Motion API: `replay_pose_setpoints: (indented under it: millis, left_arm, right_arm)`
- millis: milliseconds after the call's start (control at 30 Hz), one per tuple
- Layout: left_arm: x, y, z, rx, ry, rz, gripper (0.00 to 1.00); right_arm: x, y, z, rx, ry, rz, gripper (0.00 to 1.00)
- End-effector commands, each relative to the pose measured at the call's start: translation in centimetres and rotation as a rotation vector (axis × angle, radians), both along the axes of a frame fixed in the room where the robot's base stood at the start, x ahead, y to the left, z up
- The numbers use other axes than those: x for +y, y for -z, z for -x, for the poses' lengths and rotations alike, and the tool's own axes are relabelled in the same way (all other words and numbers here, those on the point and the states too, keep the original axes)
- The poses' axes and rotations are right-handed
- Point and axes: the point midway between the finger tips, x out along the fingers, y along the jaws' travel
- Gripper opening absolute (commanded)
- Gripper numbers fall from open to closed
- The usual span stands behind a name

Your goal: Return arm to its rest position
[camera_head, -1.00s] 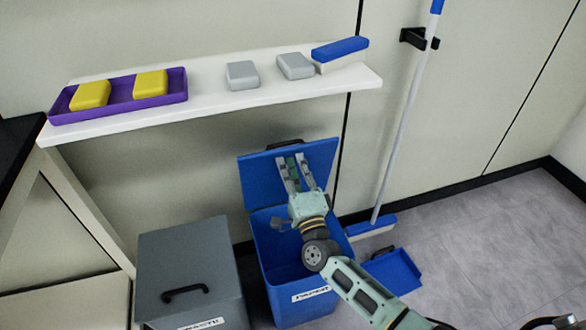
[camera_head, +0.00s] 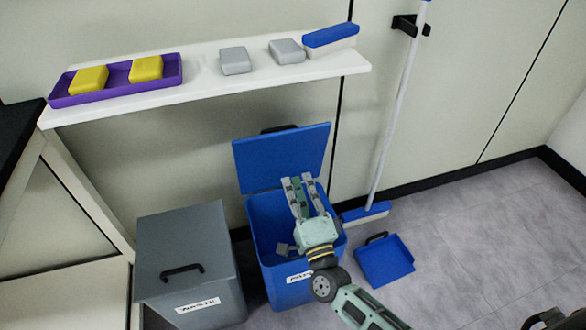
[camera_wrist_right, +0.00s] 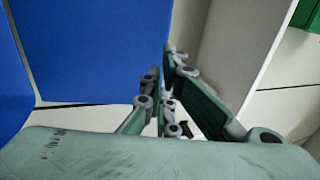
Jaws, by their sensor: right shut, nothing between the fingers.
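My right gripper (camera_head: 303,190) is over the open blue bin (camera_head: 258,227), in front of its raised blue lid (camera_head: 283,158). It is shut and holds nothing. Its fingers also show in the right wrist view (camera_wrist_right: 163,85), with a blue surface to the left of them. My right arm (camera_head: 360,305) comes in from the bottom right. Part of the bin's inside is hidden behind the gripper. My left gripper does not show.
A closed grey bin (camera_head: 185,245) stands left of the blue bin. A broom (camera_head: 385,150) and a blue dustpan (camera_head: 385,262) are to the right. Above, a white shelf (camera_head: 200,92) holds a purple tray (camera_head: 115,97) with yellow sponges, grey blocks (camera_head: 236,61) and a blue-and-white brush (camera_head: 330,38).

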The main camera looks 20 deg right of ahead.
Motion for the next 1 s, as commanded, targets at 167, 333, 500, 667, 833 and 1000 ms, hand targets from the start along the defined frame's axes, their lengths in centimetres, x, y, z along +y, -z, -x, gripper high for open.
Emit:
replay_pose_setpoints:
  millis: [167,333,500,667,833,1000]
  left_arm:
    - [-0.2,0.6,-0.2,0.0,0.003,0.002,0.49]
    - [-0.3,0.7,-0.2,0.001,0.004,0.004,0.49]
    - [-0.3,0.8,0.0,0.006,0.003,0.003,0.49]
    - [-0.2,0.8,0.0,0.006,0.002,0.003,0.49]
    - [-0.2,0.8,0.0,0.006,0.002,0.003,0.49]
    - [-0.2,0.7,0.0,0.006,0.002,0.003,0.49]
  right_arm:
    - [-0.1,0.4,1.9,0.0,0.0,0.001,0.0]
    - [-0.1,0.4,2.4,-0.001,0.0,0.001,0.0]
    - [0.9,0.9,2.5,0.027,-0.029,0.05,0.0]
    - [4.4,3.3,3.6,0.138,-0.139,0.268,0.0]
    - [7.4,7.8,6.4,0.297,-0.289,0.609,0.0]
    - [7.5,13.0,10.5,0.473,-0.435,0.954,0.0]
